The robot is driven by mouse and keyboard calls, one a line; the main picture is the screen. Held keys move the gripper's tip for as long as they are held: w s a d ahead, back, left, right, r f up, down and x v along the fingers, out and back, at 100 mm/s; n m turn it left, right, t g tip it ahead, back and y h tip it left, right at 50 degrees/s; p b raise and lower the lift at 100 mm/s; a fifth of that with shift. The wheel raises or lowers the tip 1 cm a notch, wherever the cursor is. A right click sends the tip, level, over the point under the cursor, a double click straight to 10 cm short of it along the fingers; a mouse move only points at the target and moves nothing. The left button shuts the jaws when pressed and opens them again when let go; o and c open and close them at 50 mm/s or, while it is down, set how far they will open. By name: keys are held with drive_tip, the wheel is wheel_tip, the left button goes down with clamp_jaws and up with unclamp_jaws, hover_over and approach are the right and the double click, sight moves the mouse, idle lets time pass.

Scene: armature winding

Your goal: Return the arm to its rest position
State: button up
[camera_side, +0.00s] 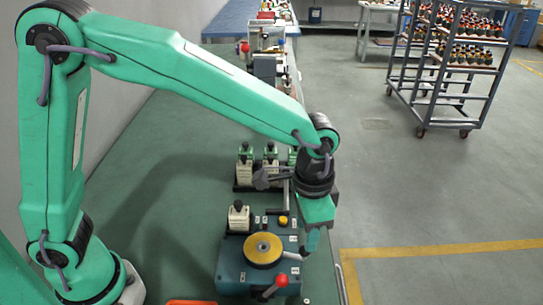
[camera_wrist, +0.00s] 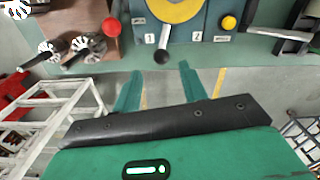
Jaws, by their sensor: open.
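My gripper (camera_side: 316,238) hangs at the end of my green arm, at the right edge of the teal winding machine (camera_side: 232,272) in the side view. Its two green fingers (camera_wrist: 160,82) are apart with nothing between them in the wrist view. They point toward the machine's edge, near a black ball knob (camera_wrist: 162,57). The machine carries a yellow disc (camera_side: 263,248), a red ball lever (camera_side: 281,280) and a yellow button (camera_side: 283,220). The yellow ring (camera_wrist: 172,8) is cut off at the top of the wrist view. My arm is stretched out over the green bench.
A small block with a dark top (camera_side: 238,215) stands at the machine's back left. Several similar units (camera_side: 245,168) stand in a row behind, partly hidden by my wrist. A cart (camera_side: 460,85) with several armatures stands on the floor at the right.

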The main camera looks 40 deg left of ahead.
drive_tip(key=shift+r, duration=0.3)
drive_tip(key=shift+a+r, duration=0.2)
drive_tip(key=shift+a, duration=0.05)
drive_tip(key=s+a+r+n+t, duration=0.25)
drive_tip(key=a+r, duration=0.55)
drive_tip(key=a, duration=0.4)
drive_tip(key=s+a+r+n+t, duration=0.1)
drive_tip(key=s+a+n+t, duration=0.2)
drive_tip(key=s+a, duration=0.7)
drive_tip(key=shift+a+r+n, duration=0.35)
drive_tip(key=shift+a+n, duration=0.4)
drive_tip(key=shift+a, duration=0.15)
